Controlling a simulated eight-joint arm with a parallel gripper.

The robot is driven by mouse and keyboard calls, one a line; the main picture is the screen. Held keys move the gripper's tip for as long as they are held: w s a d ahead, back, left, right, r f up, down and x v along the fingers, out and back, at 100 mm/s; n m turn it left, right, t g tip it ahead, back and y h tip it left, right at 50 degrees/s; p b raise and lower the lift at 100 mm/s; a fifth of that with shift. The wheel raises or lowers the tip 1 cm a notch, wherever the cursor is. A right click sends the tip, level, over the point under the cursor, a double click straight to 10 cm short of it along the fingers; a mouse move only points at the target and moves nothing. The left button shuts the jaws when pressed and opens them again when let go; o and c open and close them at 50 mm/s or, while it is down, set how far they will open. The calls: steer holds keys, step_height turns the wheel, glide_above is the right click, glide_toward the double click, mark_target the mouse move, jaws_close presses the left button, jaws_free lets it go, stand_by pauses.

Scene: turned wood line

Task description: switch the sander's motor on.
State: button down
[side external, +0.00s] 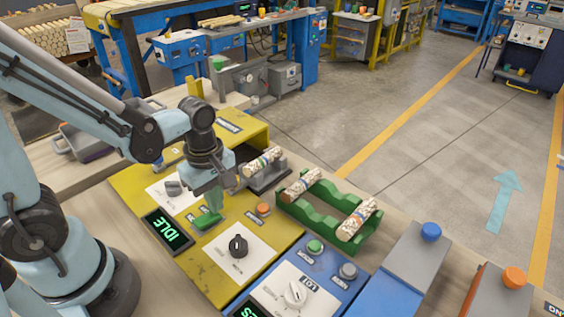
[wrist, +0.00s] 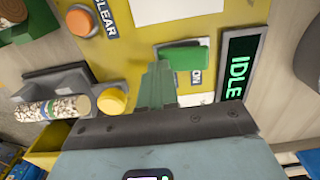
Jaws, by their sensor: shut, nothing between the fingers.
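The yellow control panel (side external: 140,190) carries a display (side external: 167,231) that reads IDLE; it also shows in the wrist view (wrist: 239,66). A green switch (wrist: 188,58) marked ON sits on a pale plate beside the display. My gripper (wrist: 158,70) has its green fingers together and empty. In the wrist view their tips are at the switch's left edge; whether they touch it I cannot tell. In the side view my gripper (side external: 212,198) points down over the panel. An orange button (wrist: 81,21) marked CLEAR is left of the fingers.
A yellow button (wrist: 112,100) and a banded wood piece (wrist: 50,108) on a grey holder lie left. A black knob (side external: 238,245) is nearer the front. A green rack (side external: 318,206) holds two pieces. A blue panel (side external: 272,275) has a white knob and buttons.

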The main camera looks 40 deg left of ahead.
steer(key=shift+r, duration=0.75)
step_height(320, 180, up, 14)
steer(key=w, duration=0.2)
steer(key=shift+w, duration=0.2)
stand_by(0.4)
steer(key=shift+f, duration=0.1)
